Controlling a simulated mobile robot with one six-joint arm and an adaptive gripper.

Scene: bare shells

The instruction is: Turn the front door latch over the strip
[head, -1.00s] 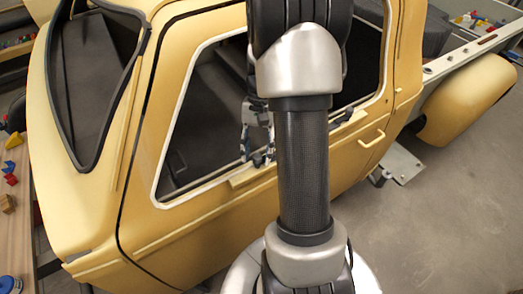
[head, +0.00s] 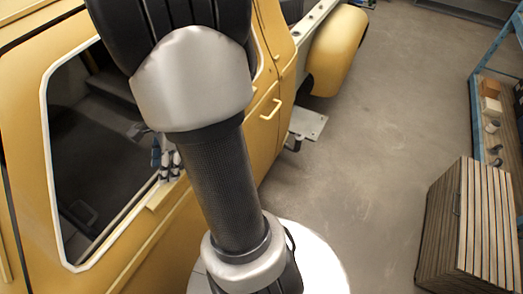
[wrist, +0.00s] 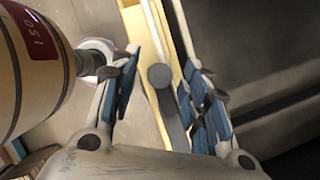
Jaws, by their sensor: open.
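In the wrist view a grey latch (wrist: 172,122) with a round head lies between my gripper's (wrist: 158,70) blue-padded fingers. The fingers are open, one on each side of it; I cannot tell whether either touches it. A pale yellow strip (wrist: 159,22) runs along the sill behind the latch. In the head view my gripper (head: 166,160) is at the window sill of the yellow front door (head: 130,240), partly hidden by my arm. The latch cannot be made out there.
The door's window opening (head: 100,150) shows a dark interior. A yellow door handle (head: 270,108) and a metal step plate (head: 307,122) are farther along the truck. A slatted wooden crate (head: 470,225) and a blue-framed shelf (head: 490,110) stand right. The floor between is clear.

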